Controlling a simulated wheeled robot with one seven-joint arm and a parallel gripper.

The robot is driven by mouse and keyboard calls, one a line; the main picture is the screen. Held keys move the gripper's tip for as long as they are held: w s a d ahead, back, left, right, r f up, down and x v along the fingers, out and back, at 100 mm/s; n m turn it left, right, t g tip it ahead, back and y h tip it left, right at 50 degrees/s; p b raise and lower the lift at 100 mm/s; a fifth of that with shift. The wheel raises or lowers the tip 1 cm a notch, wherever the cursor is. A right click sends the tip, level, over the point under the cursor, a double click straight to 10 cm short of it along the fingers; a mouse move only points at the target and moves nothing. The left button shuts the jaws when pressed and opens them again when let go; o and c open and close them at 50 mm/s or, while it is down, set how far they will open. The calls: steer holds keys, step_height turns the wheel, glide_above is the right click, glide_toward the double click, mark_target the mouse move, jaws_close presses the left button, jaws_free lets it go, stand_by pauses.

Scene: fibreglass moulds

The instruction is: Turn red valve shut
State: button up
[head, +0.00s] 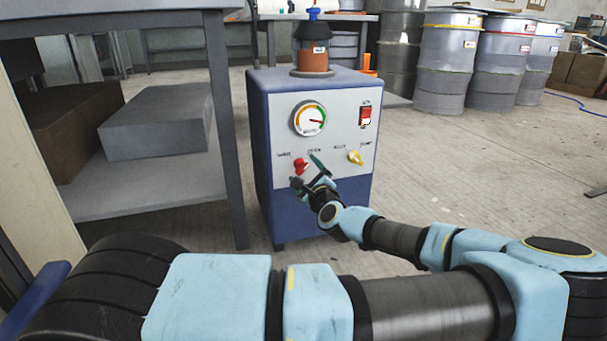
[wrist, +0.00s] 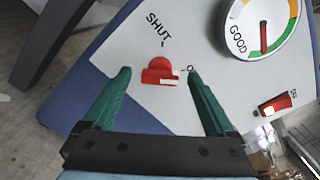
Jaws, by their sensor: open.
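The red valve (head: 300,165) is a small knob on the light front panel of a blue machine (head: 262,150), at the panel's lower left. In the wrist view the red valve (wrist: 159,73) sits between my two green fingertips and a little beyond them, with "SHUT" printed near it and another label partly hidden by the right finger. My gripper (wrist: 157,75) is open, and the fingers appear apart from the valve. In the head view my gripper (head: 308,173) is at the panel just by the valve, seen small and partly hidden by my wrist.
A yellow valve (head: 355,157) is on the panel's right. Above are a gauge (head: 310,119), reading "GOOD" in the wrist view, and a red switch (head: 365,116). A grey table (head: 190,22) stands close left.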

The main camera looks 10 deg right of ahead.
steer(key=shift+w, duration=0.5)
steer(key=c, duration=1.4)
